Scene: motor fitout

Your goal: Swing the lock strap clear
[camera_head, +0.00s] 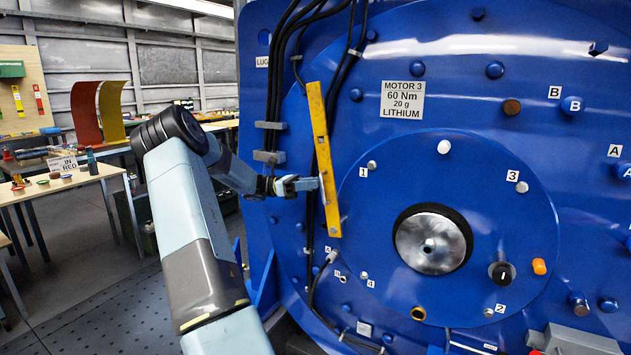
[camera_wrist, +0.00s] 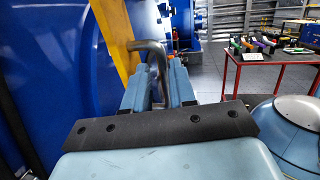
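The lock strap (camera_head: 324,155) is a long yellow bar on the left part of the blue motor face. In the wrist view the strap (camera_wrist: 115,40) rises behind my fingers. A bent grey metal handle (camera_wrist: 158,62) stands out from it. My gripper (camera_head: 305,184) is at the strap's left side, at about its middle. In the wrist view my gripper (camera_wrist: 160,84) has its two blue fingers on either side of the handle, apparently closed on it. The exact finger contact is partly hidden.
Black cables (camera_head: 283,75) run down the motor left of and behind the strap. The round cover (camera_head: 395,175) carries numbered bolts and a metal hub (camera_head: 430,240). Worktables (camera_head: 70,182) stand to the left. A red table (camera_wrist: 268,70) shows in the wrist view.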

